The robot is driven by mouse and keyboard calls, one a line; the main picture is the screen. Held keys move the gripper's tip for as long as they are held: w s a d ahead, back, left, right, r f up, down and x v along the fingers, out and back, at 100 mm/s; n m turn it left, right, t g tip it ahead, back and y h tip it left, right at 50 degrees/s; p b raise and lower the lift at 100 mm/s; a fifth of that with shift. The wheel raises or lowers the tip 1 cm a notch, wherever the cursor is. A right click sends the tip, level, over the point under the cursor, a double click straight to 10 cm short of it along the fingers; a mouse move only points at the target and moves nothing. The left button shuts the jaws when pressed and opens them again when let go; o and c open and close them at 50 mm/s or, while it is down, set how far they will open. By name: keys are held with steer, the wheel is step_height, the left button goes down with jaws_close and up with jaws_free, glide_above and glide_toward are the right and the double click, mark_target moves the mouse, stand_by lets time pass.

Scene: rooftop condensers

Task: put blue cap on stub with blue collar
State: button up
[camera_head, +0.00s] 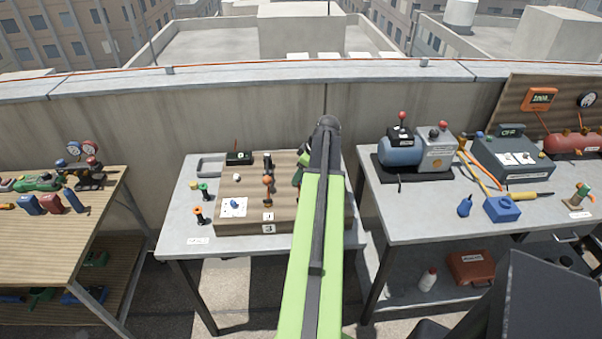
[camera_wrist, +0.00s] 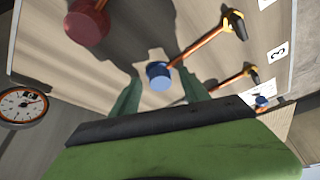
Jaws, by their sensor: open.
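In the wrist view, my gripper (camera_wrist: 160,78) is open, with one green finger on each side of a blue round piece (camera_wrist: 158,75). This piece has a flat blue face and sits at the near end of a copper pipe (camera_wrist: 198,46). I cannot tell whether it is the cap or a collar, or whether the fingers touch it. A second small blue piece (camera_wrist: 262,101) shows at the right; a blue piece also lies on a white card (camera_head: 235,204) in the head view. My arm hides the right part of the wooden board (camera_head: 245,190).
A dark red round part (camera_wrist: 88,22) and a gauge (camera_wrist: 22,105) are near the gripper. A second copper pipe (camera_wrist: 228,83) with a black-and-yellow end is at the right. On the bench, small orange and green fittings (camera_head: 201,215) stand left of the board. Equipment (camera_head: 415,150) fills the right bench.

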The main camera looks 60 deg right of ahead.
steer(key=shift+r, duration=0.1)
steer(key=p+v, duration=1.6)
steer(key=v, duration=0.1)
steer(key=shift+r, duration=0.1)
